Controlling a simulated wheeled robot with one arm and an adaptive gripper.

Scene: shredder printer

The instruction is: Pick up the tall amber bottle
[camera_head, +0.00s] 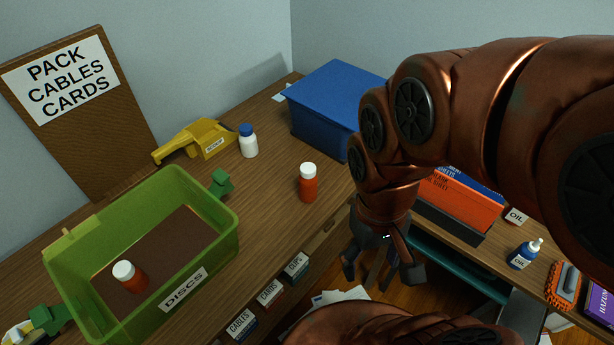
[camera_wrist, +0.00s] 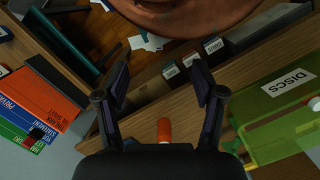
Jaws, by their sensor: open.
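An amber-red bottle with a white cap (camera_head: 308,186) stands upright on the wooden table. A second amber-red bottle with a white cap (camera_head: 131,277) is inside the green bin (camera_head: 188,296); I cannot tell for certain which is taller. My gripper (camera_head: 381,272) is open and empty, to the right of the table bottle and nearer the front, over the gap beside the table. In the wrist view, an orange bottle (camera_wrist: 164,131) shows low in the middle, behind my open gripper (camera_wrist: 160,76).
Labelled boxes (camera_head: 268,292) line the table front. Orange and blue binders (camera_head: 458,204) are at right. Table is clear around the standing amber bottle.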

